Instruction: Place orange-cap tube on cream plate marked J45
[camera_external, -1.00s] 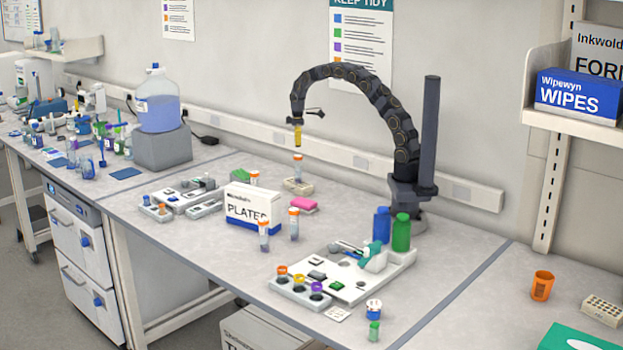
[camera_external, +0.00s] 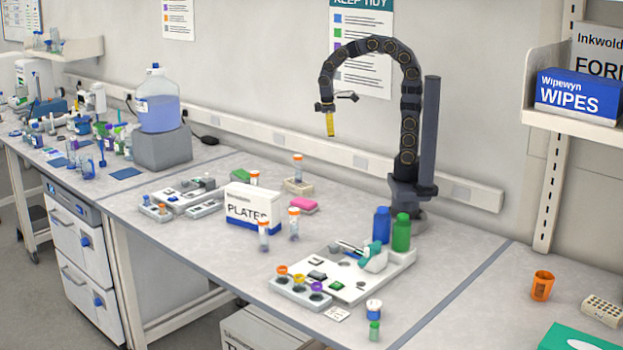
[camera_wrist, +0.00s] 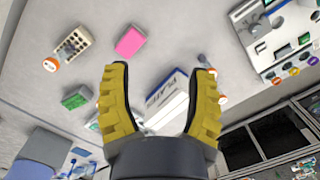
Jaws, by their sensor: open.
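Several clear tubes with orange caps show in the external view. One (camera_external: 298,167) stands in a beige rack at the back, one (camera_external: 255,178) is partly hidden behind the PLATES box, and two (camera_external: 293,224) (camera_external: 263,235) stand on the bench in front of the box. A small cream plate (camera_external: 337,314) with unreadable marks lies near the front edge; I cannot confirm that it reads J45. My gripper (camera_external: 330,123) is empty above the back of the bench, clear of all tubes. In the wrist view, its yellow fingers (camera_wrist: 160,74) are spread apart, with the racked tube's cap (camera_wrist: 50,64) to their left.
A white tray station (camera_external: 350,290), blue bottle (camera_external: 382,225) and green bottle (camera_external: 401,233) occupy the right.

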